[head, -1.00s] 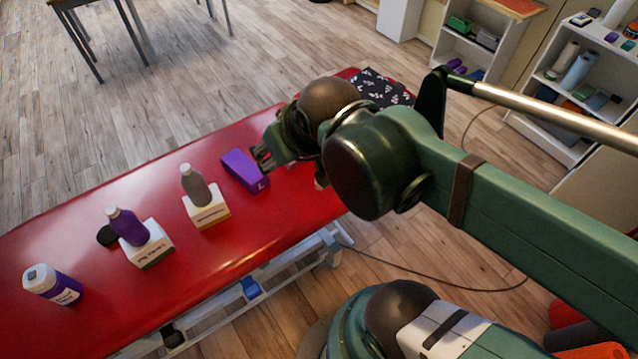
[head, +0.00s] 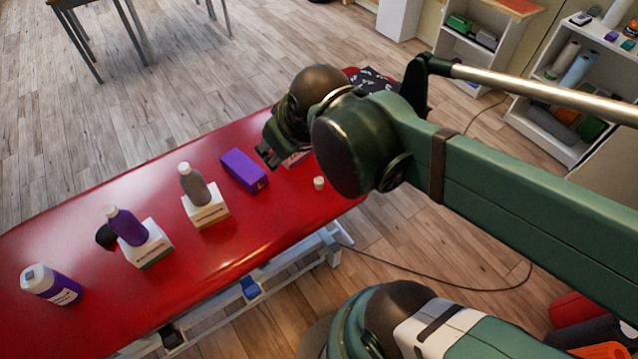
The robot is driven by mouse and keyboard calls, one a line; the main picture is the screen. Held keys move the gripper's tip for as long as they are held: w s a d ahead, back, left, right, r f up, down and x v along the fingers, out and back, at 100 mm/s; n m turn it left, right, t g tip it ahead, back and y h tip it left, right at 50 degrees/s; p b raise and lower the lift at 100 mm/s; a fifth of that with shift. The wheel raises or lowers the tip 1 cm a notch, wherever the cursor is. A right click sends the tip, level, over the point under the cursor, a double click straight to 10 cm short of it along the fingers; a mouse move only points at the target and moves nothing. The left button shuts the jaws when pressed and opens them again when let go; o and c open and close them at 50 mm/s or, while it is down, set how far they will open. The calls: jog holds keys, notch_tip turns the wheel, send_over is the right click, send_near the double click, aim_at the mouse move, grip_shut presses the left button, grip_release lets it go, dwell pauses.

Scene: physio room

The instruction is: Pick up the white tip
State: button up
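A small white tip (head: 319,183) stands on the red couch top near its front edge, just below and left of my arm's big joint. My gripper (head: 267,156) hangs over the couch, above and left of the tip and apart from it. It is beside the upper right end of the purple box (head: 244,170). Its fingers are small and dark and partly hidden by the wrist, so I cannot tell how wide they are. I see nothing held in them.
The red couch (head: 130,190) also bears a grey bottle (head: 193,184) and a purple bottle (head: 126,226) by white boxes, a dark round thing (head: 105,237) and a white-and-purple container (head: 52,285). A pale box partly hidden by my arm and a black patterned cloth (head: 372,80) lie farther right.

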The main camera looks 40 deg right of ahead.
jog(key=w+d+f+n+g+b, duration=0.2)
jog(key=w+d+f+n, duration=0.2)
jog(key=f, duration=0.2)
jog(key=w+d+f+n+g+b, duration=0.1)
jog(key=w+d+f+n+b, duration=0.1)
jog(key=w+d+f+n, duration=0.25)
jog(key=n+g+b, duration=0.3)
jog(key=n, duration=0.6)
send_over(319, 179)
jog(key=f, duration=1.8)
jog(key=shift+s+a+f, duration=0.1)
jog(key=shift+a+f, duration=0.05)
jog(key=shift+a, duration=0.2)
jog(key=shift+d+f, duration=0.1)
jog(key=shift+f, duration=0.2)
jog(key=shift+f, duration=0.15)
jog(key=shift+f+b, duration=0.35)
jog(key=shift+f, duration=0.8)
jog(key=shift+d+f+b, duration=0.2)
jog(key=shift+f+b, duration=0.8)
jog(key=shift+f, duration=1.6)
jog(key=shift+c, duration=0.3)
jog(key=c, duration=0.8)
